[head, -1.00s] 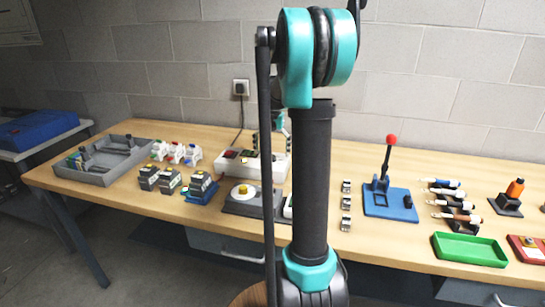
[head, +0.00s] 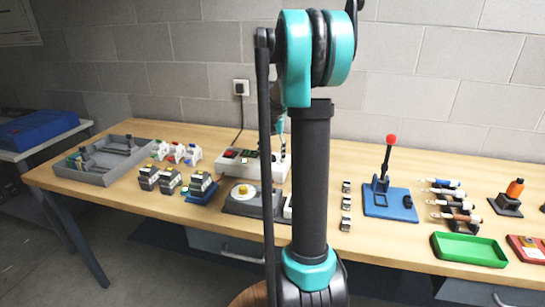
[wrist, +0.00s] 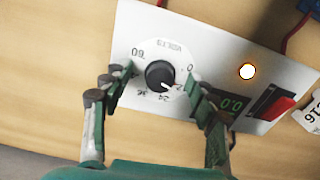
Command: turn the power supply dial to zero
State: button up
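The power supply (head: 265,172) is a pale box at the back middle of the bench, partly hidden by my arm. In the wrist view its white panel (wrist: 215,48) carries a round black dial (wrist: 159,74) with a white pointer mark, which points near the 12–24 end of the scale, away from the 0 mark. My gripper (wrist: 156,80) is open, with one finger on each side of the dial and visible gaps between. In the head view it shows only partly beside the arm, above the supply.
On the panel are a lit lamp (wrist: 247,71), a green display (wrist: 231,104) whose reading is hard to make out, and a red switch (wrist: 280,107). A device with a yellow knob (head: 240,198) stands in front of the supply. A red-knobbed lever stand (head: 389,190) is to the right.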

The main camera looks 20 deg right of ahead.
aim_at(272, 155)
jog(key=shift+c, duration=0.6)
jog(key=shift+s+n, duration=0.1)
jog(key=shift+n, duration=0.5)
jog(key=shift+c, duration=0.2)
jog(key=n, duration=0.3)
jog(key=shift+f+n, duration=0.1)
jog(key=shift+n, duration=0.3)
jog(key=shift+c, duration=0.5)
jog(key=n, duration=0.6)
jog(key=shift+n, duration=0.4)
jog(key=shift+c, duration=1)
jog(key=o, duration=1.5)
jog(key=shift+r, duration=3.55)
